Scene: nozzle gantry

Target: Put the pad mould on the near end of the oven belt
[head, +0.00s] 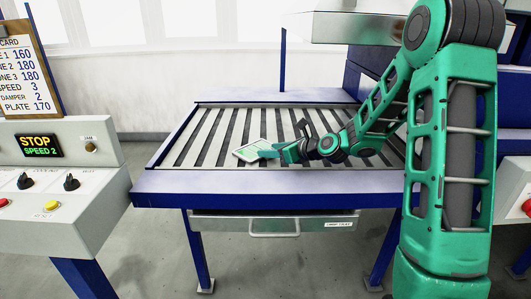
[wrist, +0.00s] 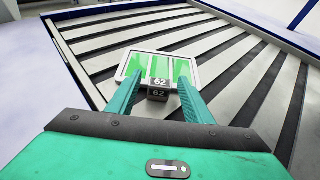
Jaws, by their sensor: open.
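The pad mould (head: 252,150) is a flat, light tray with green strips, lying on the slatted oven belt (head: 210,135) near its middle in the head view. In the wrist view the pad mould (wrist: 182,68) shows a small grey tab marked 62 on its near edge. My gripper (head: 270,152) is at the mould's right side in the head view. In the wrist view its two green fingers (wrist: 158,92) stand apart, one on each side of the tab, and do not visibly press on it. The fingertips reach the mould's near edge; exact contact cannot be told.
A control panel (head: 60,170) with a STOP, SPEED 2 display stands at the left, under a clipboard card (head: 18,70). A drawer (head: 272,225) hangs under the belt's blue front rail (head: 260,185). A metal hood (head: 345,28) is above the belt. The left belt slats are clear.

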